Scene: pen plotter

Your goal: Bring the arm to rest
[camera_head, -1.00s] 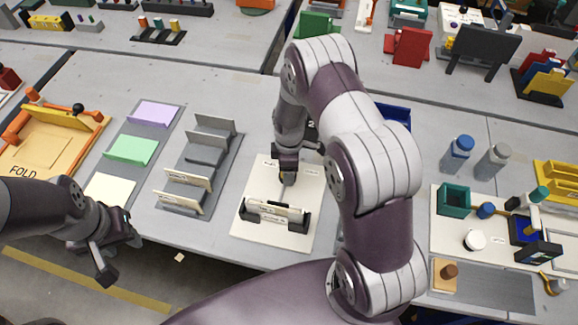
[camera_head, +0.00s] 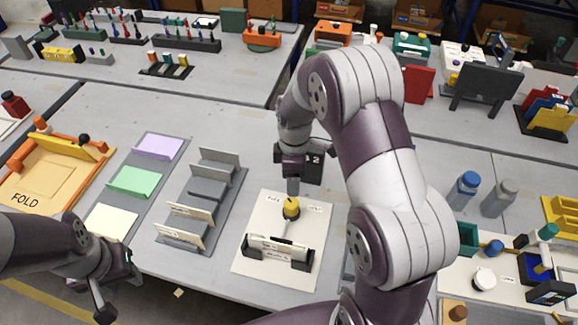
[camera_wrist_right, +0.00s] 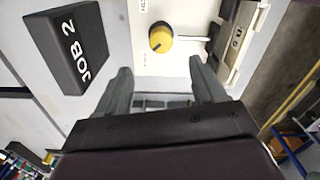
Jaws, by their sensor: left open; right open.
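My right gripper (camera_head: 292,188) is over the white board (camera_head: 263,215), behind and above a yellow-and-black knob (camera_head: 291,208). In the right wrist view its two fingers (camera_wrist_right: 159,70) are apart with nothing between them, and the knob (camera_wrist_right: 160,38) lies beyond the tips, clear of them. A cream labelled bar (camera_head: 278,248) in black end holders stands on the board's front part. My left gripper (camera_head: 118,285) is open and empty at the table's front left edge. My right arm's links hide part of the table.
A black block marked JOB 2 (camera_wrist_right: 75,45) is close beside the right gripper. A grey rack with upright plates (camera_head: 208,188) stands left of the board. Blue and grey bottles (camera_head: 467,190) stand at right. Bare table lies behind the rack.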

